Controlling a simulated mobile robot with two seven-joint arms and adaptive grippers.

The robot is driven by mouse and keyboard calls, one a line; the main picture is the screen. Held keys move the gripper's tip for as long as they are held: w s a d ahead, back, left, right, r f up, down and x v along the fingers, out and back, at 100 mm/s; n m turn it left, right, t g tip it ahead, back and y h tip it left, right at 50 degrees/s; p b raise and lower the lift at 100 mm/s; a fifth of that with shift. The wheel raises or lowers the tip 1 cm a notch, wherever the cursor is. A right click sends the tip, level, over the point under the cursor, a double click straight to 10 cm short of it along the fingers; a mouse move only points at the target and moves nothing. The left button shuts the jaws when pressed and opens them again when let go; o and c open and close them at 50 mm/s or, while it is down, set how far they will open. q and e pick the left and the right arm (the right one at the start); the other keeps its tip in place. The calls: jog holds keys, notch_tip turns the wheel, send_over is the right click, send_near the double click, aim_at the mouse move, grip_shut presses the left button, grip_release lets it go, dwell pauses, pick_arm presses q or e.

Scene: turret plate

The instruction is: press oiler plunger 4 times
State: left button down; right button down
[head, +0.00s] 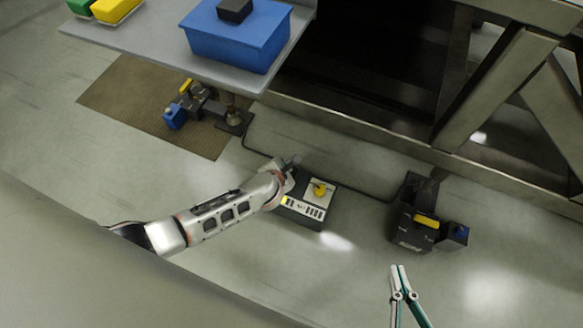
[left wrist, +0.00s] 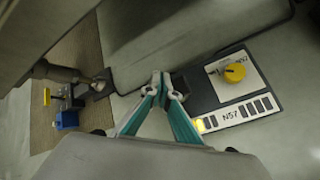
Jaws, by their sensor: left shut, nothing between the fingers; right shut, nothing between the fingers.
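No part is clearly marked as the oiler plunger, so I cannot tell which one it is. A dark control box (head: 300,217) on the floor has a pale panel with a round yellow knob (head: 319,189) and a row of small windows; it also shows in the left wrist view (left wrist: 205,92), where one window glows yellow. My left gripper (head: 291,163) is at the box's upper left edge in the head view, its fingertips shut and empty beside the knob's panel. My right gripper (head: 398,268) is shut and empty, low in the head view, below a black unit (head: 408,222) with a blue knob (head: 461,232).
Another device with blue and yellow parts (head: 175,116) stands on a brown mat (head: 120,95). A grey table (head: 150,45) holds a blue bin (head: 235,45). A metal frame (head: 500,90) and a dark cable run behind the box. Floor between the box and black unit is clear.

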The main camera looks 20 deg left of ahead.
pick_arm(q)
jog(key=f, duration=0.1)
jog(key=f+b, duration=0.1)
jog(key=shift+s+f, duration=0.25)
jog(key=shift+f, duration=0.05)
jog(key=shift+w+f, duration=0.2)
jog(key=shift+w, duration=0.1)
pick_arm(e)
jog(key=shift+a+r+m+y, duration=0.15)
jog(key=shift+a+m+y, duration=0.15)
jog(key=shift+a+m, duration=0.5)
pick_arm(q)
jog(key=shift+r, duration=0.1)
pick_arm(e)
jog(key=shift+a, duration=0.2)
pick_arm(q)
jog(key=shift+f+b, duration=0.5)
pick_arm(e)
jog(key=shift+s+f, duration=0.25)
jog(key=shift+f, duration=0.3)
jog(key=shift+d, duration=0.1)
